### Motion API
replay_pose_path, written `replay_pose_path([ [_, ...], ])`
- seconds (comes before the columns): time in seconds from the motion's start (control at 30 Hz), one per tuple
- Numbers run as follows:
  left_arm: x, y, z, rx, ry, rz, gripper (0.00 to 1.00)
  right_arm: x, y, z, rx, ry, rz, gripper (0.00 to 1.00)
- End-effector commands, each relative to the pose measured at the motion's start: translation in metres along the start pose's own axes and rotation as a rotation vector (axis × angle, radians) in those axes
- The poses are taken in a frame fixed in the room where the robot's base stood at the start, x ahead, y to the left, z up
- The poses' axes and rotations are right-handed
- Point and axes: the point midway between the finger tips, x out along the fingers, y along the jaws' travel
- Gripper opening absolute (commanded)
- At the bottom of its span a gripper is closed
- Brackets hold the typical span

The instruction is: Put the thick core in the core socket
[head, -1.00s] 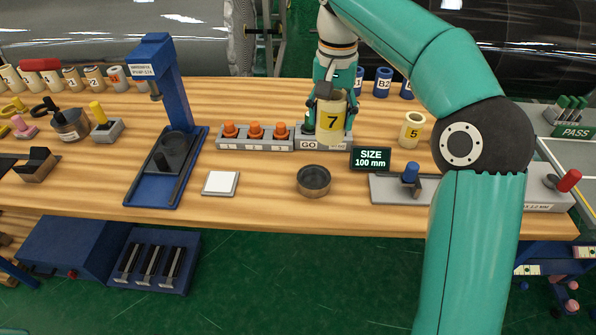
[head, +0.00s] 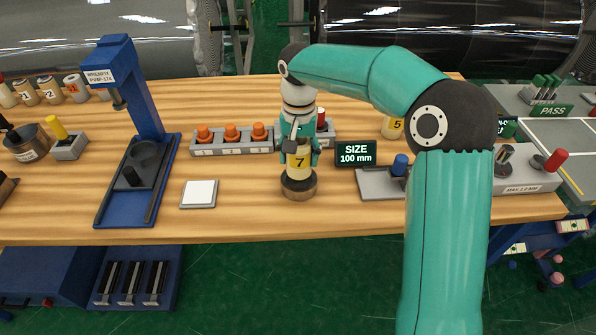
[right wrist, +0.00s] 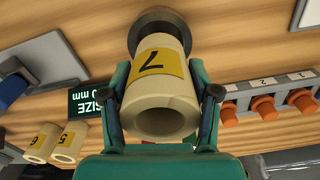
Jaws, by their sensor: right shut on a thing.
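A thick cream core with a yellow 7 label (head: 299,162) stands upright in my right gripper (head: 298,150), which is shut on its sides. The core also shows in the right wrist view (right wrist: 160,72), between the two fingers of the gripper (right wrist: 163,100). The dark round core socket (head: 299,187) is directly under the core, near the table's front. It also shows past the core's far end in the right wrist view (right wrist: 164,18). My left gripper is out of view.
A SIZE 100 mm display (head: 355,153) stands right of the core. A white pad (head: 199,194) and a blue press (head: 135,175) are to the left. A row of orange knobs (head: 231,133) is behind. Another core, labelled 5 (head: 393,127), stands at the back right.

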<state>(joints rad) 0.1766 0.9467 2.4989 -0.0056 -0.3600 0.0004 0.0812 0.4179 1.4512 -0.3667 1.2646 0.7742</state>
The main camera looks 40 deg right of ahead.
Motion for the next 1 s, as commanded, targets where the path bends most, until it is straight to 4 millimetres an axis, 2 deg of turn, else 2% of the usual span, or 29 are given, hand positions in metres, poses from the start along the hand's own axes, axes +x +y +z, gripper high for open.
replay_pose_path([
  [0.17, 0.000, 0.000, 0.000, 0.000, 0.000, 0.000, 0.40, 0.012, 0.000, 0.000, 0.000, 0.000, 0.001, 0.21],
  [0.43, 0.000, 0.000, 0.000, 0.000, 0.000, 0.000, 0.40, 0.046, 0.000, 0.000, 0.000, -0.001, 0.001, 0.21],
  [0.7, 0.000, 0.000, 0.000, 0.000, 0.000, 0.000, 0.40, 0.051, -0.001, 0.000, 0.000, 0.001, 0.000, 0.21],
  [0.73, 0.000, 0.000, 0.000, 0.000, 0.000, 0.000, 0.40, 0.051, -0.001, 0.000, 0.000, 0.000, 0.000, 0.66],
  [0.87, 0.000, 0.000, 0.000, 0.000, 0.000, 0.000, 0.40, 0.051, -0.001, 0.000, 0.000, 0.000, 0.000, 0.88],
  [1.0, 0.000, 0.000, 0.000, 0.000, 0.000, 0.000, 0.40, 0.051, -0.001, 0.000, 0.000, 0.000, 0.000, 0.88],
])
